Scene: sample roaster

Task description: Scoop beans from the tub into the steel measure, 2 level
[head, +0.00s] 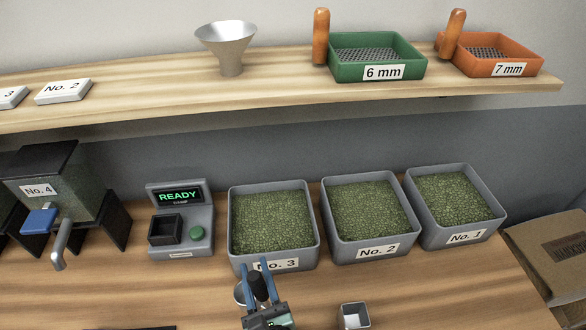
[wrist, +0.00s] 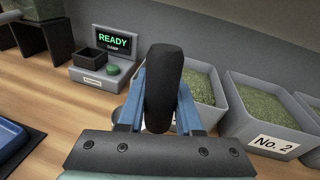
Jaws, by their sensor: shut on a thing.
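My gripper (head: 260,284) is low in front of the No. 3 tub. Its blue fingers are shut on a black handle (wrist: 164,82), which stands up between them in the wrist view. A rounded metal piece (head: 240,293), seemingly the scoop's bowl, shows beside the fingers in the head view; its inside is mostly hidden, so I cannot tell whether it holds beans. Three grey tubs of green beans stand in a row: No. 3 (head: 232,246), No. 2 (head: 331,239) and No. 1 (head: 427,233). A square steel cup (head: 354,317), seemingly the measure, stands in front of No. 2.
A device reading READY (head: 180,195) is left of the tubs, beside the No. 4 hopper (head: 62,190) with its blue lever. The shelf above holds a metal funnel (head: 227,42), a green 6 mm sieve (head: 378,56) and an orange 7 mm sieve (head: 497,56).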

